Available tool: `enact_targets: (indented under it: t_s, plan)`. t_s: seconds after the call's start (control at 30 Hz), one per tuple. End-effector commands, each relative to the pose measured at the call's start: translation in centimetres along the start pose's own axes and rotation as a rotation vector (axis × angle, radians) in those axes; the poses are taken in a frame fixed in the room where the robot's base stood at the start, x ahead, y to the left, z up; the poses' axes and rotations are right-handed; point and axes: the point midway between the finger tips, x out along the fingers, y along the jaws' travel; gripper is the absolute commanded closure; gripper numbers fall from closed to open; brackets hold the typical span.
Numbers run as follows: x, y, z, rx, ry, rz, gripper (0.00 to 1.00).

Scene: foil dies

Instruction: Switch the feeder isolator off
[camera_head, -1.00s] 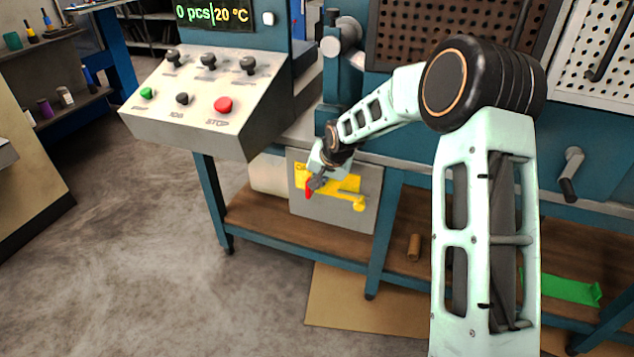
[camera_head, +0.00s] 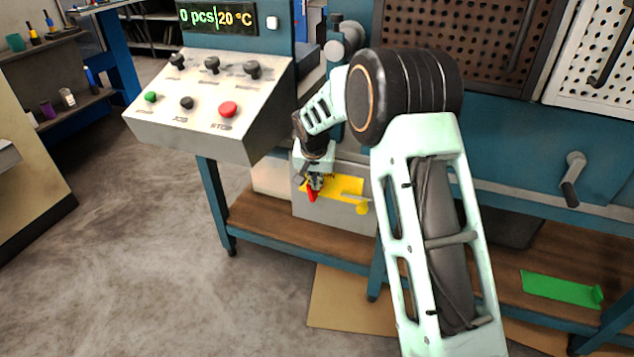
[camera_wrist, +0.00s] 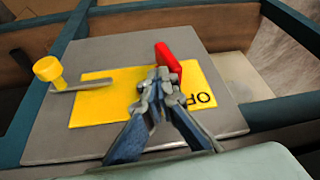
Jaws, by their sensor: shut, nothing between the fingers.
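The feeder isolator is a grey box (camera_head: 335,210) with a yellow plate (camera_head: 347,186) on the lower shelf under the control panel. A red handle (camera_head: 311,194) stands up from the plate; it also shows in the wrist view (camera_wrist: 167,58). In the wrist view, lettering starting "OF" lies beside the red handle, partly hidden by my gripper. A grey bar with a yellow knob (camera_wrist: 48,70) is at the plate's other end. My gripper (camera_wrist: 160,82) is shut and empty, its fingertips right beside the red handle; whether they touch it I cannot tell.
The sloped control panel (camera_head: 205,120) with knobs and a red stop button (camera_head: 228,109) is just above left of my arm. A table leg (camera_head: 213,200) stands left of the box. A green piece (camera_head: 560,288) lies on the shelf at right. Floor at left is clear.

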Motion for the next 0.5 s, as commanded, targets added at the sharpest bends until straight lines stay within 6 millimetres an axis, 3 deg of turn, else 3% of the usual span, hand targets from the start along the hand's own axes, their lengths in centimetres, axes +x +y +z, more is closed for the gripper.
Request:
enact_targets:
  t_s: [0.5]
  plan:
    - [-0.2,-1.4,-0.3,-0.052,-0.028,0.122,1.0]
